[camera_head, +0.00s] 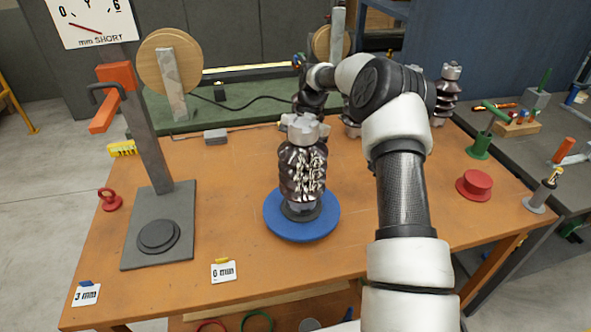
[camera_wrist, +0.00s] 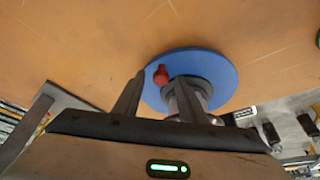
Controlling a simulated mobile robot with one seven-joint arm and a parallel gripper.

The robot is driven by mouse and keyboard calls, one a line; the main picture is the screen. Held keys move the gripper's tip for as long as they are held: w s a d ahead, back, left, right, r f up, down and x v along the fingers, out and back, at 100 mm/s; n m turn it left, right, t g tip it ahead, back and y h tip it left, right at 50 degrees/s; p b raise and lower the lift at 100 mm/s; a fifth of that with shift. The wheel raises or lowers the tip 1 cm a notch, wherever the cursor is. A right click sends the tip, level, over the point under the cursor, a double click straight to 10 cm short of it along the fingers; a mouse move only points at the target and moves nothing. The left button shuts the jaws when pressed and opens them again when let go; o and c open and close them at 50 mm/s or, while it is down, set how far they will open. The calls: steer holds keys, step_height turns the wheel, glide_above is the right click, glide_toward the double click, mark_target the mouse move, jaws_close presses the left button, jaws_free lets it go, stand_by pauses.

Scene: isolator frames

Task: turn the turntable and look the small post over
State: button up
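The blue turntable (camera_head: 275,222) lies on the orange table, and a dark, shiny ribbed post (camera_head: 302,172) with a pale top stands upright on it. In the wrist view the turntable (camera_wrist: 222,68) shows a red knob (camera_wrist: 160,76) near its edge, beside the grey base of the post (camera_wrist: 198,90). My gripper (camera_wrist: 161,80) is open, its two fingers apart with the knob showing between their tips. I cannot tell whether either finger touches it. The right finger partly covers the post. In the head view the knob and my fingertips are hidden behind the post.
A grey stand (camera_head: 150,165) with a dial (camera_head: 92,20) is at left. Cards reading 3 mm (camera_head: 86,294) and 0 mm (camera_head: 223,271) lie at the front. Another ribbed post (camera_head: 447,92) stands at the back right. A red disc-shaped piece (camera_head: 474,185) is at right.

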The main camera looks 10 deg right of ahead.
steer(key=p+v, duration=0.8)
steer(key=v, duration=0.9)
steer(key=shift+r, duration=0.2)
